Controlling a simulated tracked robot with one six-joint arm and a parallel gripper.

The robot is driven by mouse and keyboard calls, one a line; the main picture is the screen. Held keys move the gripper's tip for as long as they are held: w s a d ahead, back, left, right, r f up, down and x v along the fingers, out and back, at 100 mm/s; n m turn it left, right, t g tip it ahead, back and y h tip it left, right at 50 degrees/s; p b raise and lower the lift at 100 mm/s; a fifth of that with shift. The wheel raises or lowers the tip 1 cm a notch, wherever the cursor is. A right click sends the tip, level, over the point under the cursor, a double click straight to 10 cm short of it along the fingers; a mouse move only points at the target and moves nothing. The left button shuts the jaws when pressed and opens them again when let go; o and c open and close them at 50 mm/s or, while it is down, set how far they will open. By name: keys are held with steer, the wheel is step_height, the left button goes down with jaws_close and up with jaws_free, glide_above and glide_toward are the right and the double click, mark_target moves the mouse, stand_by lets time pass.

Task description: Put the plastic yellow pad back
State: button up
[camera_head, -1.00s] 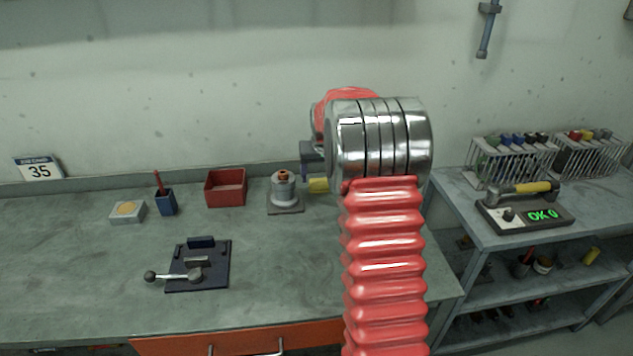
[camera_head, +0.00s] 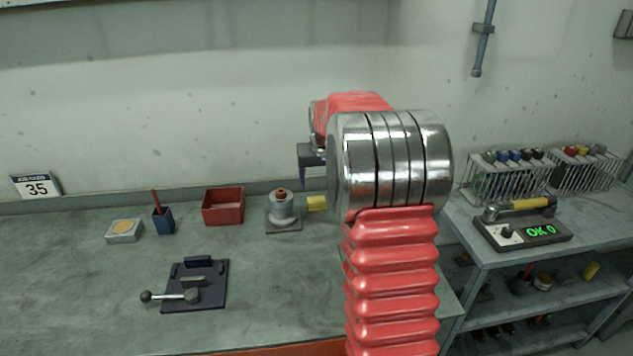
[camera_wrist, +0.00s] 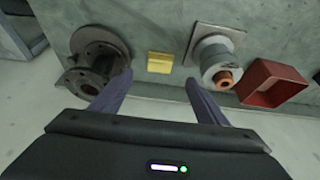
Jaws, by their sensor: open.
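The yellow pad (camera_head: 317,203) is a small block on the workbench, just right of the grey cylinder with an orange top (camera_head: 282,208). In the wrist view the yellow pad (camera_wrist: 160,62) lies between that cylinder (camera_wrist: 213,58) and a dark flanged part (camera_wrist: 100,48). My gripper (camera_wrist: 158,79) is open and empty, its two dark fingers spread on either side of the pad's line and apart from it. In the head view my gripper (camera_head: 311,176) shows only partly, above the pad; my arm hides the rest and the flanged part.
A red open box (camera_head: 223,207) stands left of the cylinder; it also shows in the wrist view (camera_wrist: 272,84). A blue holder (camera_head: 163,218), a grey block (camera_head: 124,231) and a dark lever fixture (camera_head: 195,285) are farther left. The bench front is mostly clear.

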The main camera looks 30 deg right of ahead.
steer(key=s+a+r+n, duration=0.1)
steer(key=s+a+r, duration=0.45)
steer(key=a, duration=0.35)
steer(key=s+a+r+n, duration=0.1)
steer(key=s+a+r, duration=0.3)
steer(key=s+a, duration=0.45)
steer(key=s+a+f+n+y, duration=0.1)
steer(key=s+a+f, duration=0.1)
steer(key=s+a, duration=0.5)
steer(key=s+a+f+n+t+y, duration=0.1)
steer(key=s+a+f+n, duration=0.1)
steer(key=s+a, duration=0.5)
steer(key=s, duration=0.5)
steer(key=shift+a, duration=0.15)
steer(key=shift+s, duration=0.1)
